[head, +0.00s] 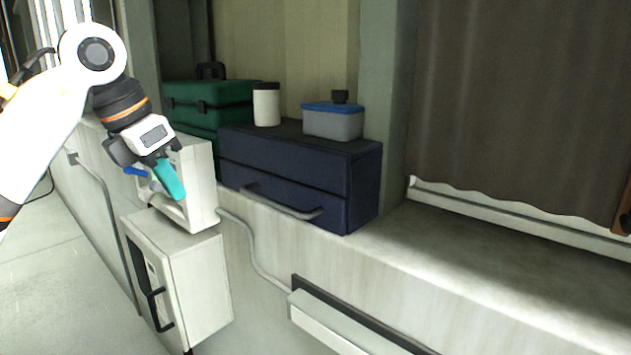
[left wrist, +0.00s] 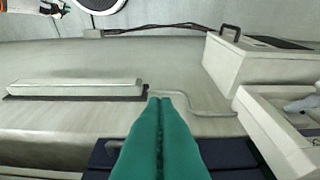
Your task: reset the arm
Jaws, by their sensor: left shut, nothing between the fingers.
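My left arm comes in from the left in the head view, bent at a white joint. My left gripper (head: 176,192) has teal fingers that point down and to the right. The fingers are together with nothing between them. They appear in front of an open-fronted pale box (head: 203,187); I cannot tell how near they are to it. In the left wrist view the closed teal fingers (left wrist: 157,99) point over the front of the ledge. A small blue part (head: 135,171) shows beside the gripper. My right gripper is not in view.
A pale cabinet (head: 205,283) with a black handle sits below the box. The ledge's right part (head: 480,245) is clear. A brown curtain (head: 520,100) hangs behind.

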